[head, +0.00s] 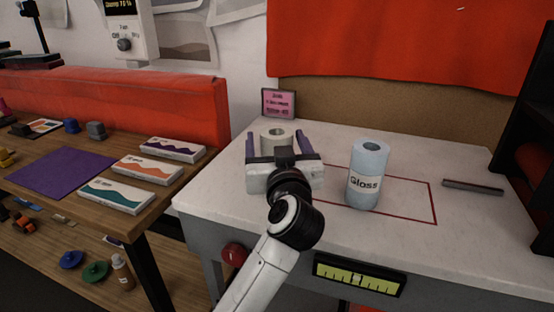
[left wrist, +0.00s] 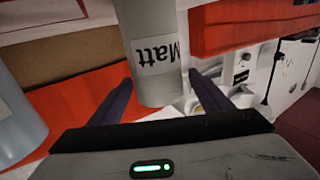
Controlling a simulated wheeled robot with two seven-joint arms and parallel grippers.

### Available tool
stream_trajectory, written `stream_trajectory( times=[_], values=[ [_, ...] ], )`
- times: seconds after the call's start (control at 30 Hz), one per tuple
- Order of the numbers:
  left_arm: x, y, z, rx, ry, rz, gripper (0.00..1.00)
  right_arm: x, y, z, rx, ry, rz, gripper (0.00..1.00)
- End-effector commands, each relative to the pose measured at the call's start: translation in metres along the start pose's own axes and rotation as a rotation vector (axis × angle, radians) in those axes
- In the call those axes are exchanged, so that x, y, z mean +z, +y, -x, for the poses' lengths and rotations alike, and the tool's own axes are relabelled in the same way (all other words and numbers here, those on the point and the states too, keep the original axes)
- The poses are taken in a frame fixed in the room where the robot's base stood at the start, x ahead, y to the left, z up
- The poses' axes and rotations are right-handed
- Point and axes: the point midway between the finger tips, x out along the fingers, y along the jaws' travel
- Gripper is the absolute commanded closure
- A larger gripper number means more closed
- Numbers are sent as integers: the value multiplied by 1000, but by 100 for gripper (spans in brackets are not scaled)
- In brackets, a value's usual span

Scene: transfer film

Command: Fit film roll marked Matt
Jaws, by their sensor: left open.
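The film roll marked Matt (left wrist: 152,60) is a pale grey cylinder with a white label in the left wrist view. In the head view the roll (head: 279,132) stands upright on the white table (head: 400,142), its lower part hidden by my left gripper. My left gripper (head: 278,146) is open, its two purple fingers on either side of the Matt roll with gaps showing in the left wrist view (left wrist: 160,84). A pale blue roll marked Gloss (head: 368,160) stands upright to the right; part of it shows in the left wrist view (left wrist: 14,120). My right gripper is out of view.
A pink sign (head: 279,103) stands behind the Matt roll. A red outline (head: 434,205) marks the tabletop around Gloss. A dark bar (head: 473,187) lies at the right. A wooden bench (head: 140,218) with several boxes is at the left.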

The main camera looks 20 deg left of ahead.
Motion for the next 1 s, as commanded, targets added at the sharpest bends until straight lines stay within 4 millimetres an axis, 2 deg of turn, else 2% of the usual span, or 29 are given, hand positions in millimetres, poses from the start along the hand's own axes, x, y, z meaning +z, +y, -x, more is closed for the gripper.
stream_trajectory(
  times=[0.2,0.3,0.57,0.67,0.9,1.0],
  values=[
    [0,2,-33,-2,1,-1,28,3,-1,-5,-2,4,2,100],
    [-1,2,-44,-1,1,-1,28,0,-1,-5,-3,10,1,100],
    [-2,2,-47,0,1,0,28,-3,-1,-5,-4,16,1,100],
    [-1,2,-47,0,1,0,41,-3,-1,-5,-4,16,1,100],
    [-1,2,-47,-1,1,0,82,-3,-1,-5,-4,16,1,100],
    [-3,2,-47,0,4,1,83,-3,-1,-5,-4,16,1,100]
  ],
)
